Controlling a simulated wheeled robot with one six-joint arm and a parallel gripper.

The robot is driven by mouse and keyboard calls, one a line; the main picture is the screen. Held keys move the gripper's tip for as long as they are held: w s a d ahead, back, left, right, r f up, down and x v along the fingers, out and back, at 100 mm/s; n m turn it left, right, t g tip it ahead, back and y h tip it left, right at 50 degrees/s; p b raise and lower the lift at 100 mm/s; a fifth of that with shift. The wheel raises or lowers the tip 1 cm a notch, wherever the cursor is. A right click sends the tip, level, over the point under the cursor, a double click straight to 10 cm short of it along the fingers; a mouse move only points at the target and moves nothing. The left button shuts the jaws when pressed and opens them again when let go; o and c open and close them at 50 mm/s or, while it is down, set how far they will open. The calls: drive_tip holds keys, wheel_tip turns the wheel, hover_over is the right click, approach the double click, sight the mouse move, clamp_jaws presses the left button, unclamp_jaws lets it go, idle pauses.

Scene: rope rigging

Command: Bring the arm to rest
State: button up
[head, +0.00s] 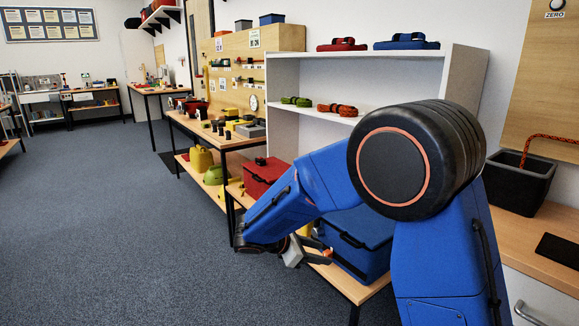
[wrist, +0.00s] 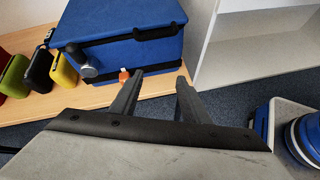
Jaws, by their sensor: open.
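My arm is blue with a black joint, and it folds down to the left across the head view. My gripper (wrist: 160,85) is open and empty in the wrist view, its two dark fingers apart. In the head view my gripper (head: 318,252) is small and partly hidden, beside the blue case. The blue case (wrist: 128,30) stands on a wooden bench just beyond the fingers in the wrist view. The same blue case (head: 355,235) is partly covered by my arm in the head view. I cannot tell whether the fingers touch it.
A red case (head: 265,178) stands on the bench left of the arm. A white shelf (head: 385,60) behind holds coiled ropes in several colours. A black bin (head: 517,182) with a red rope stands on the right-hand counter. Open carpet (head: 110,230) lies at the left.

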drive_tip(key=s+d+r+m+g+y, duration=0.2)
drive_tip(key=s+d+r+m, duration=0.25)
drive_tip(key=s+d, duration=0.35)
drive_tip(key=s+d+r+m+g+y, duration=0.2)
drive_tip(key=s+d+r+m+y, duration=0.1)
drive_tip(key=s+d+m, duration=0.45)
drive_tip(key=s+d+m+t+y, duration=0.1)
drive_tip(key=s+m, duration=0.3)
drive_tip(key=s, duration=0.5)
drive_tip(key=s+d+r+m+t+y, duration=0.1)
drive_tip(key=s+d+m+t+y, duration=0.1)
drive_tip(key=s, duration=0.7)
drive_tip(key=shift+s+d+m+t+y, duration=0.35)
drive_tip(key=shift+d+m+y, duration=0.4)
drive_tip(key=shift+m+y, duration=0.55)
drive_tip(key=shift+r, duration=0.1)
